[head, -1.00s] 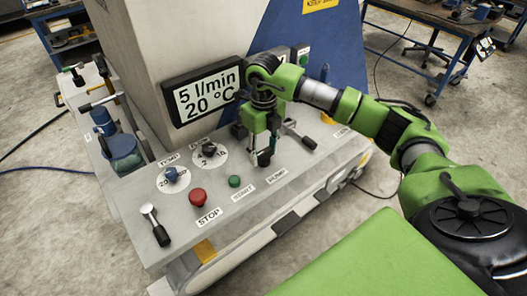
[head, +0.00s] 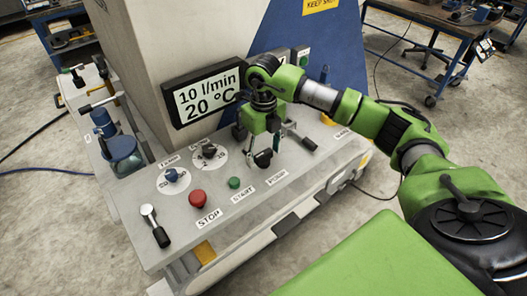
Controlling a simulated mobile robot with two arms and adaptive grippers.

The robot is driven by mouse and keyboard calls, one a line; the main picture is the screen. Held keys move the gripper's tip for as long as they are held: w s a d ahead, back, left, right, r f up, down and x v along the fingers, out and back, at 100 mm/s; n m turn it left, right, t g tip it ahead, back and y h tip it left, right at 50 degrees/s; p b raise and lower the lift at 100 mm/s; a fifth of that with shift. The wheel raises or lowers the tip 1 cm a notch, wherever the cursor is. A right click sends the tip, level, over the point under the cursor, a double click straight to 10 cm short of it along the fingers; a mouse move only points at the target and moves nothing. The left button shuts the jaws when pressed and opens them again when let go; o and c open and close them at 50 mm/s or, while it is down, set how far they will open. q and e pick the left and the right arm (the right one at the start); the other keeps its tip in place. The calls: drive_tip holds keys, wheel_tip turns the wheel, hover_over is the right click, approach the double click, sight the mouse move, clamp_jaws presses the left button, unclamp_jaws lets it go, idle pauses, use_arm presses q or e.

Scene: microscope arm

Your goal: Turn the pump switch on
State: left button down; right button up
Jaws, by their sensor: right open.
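The pump switch (head: 263,158) is a small black-handled switch on the sloping grey control panel (head: 140,190), just above the PUMP label (head: 277,178). My right gripper (head: 264,148) points down directly over the switch. Its fingers are open, one on each side above the black handle. I cannot tell if they touch it. The display (head: 204,93) on the machine's housing reads 10 l/min and 20 °C. My left gripper is not in view.
Left of the switch are a green START button (head: 234,183), a red STOP button (head: 197,196), a flow dial (head: 209,150) and a temperature dial (head: 171,175). Another lever (head: 302,139) is close on the gripper's right.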

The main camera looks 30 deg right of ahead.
sight(264, 153)
wheel_tip(264, 153, up, 12)
idle(0.5)
idle(0.4)
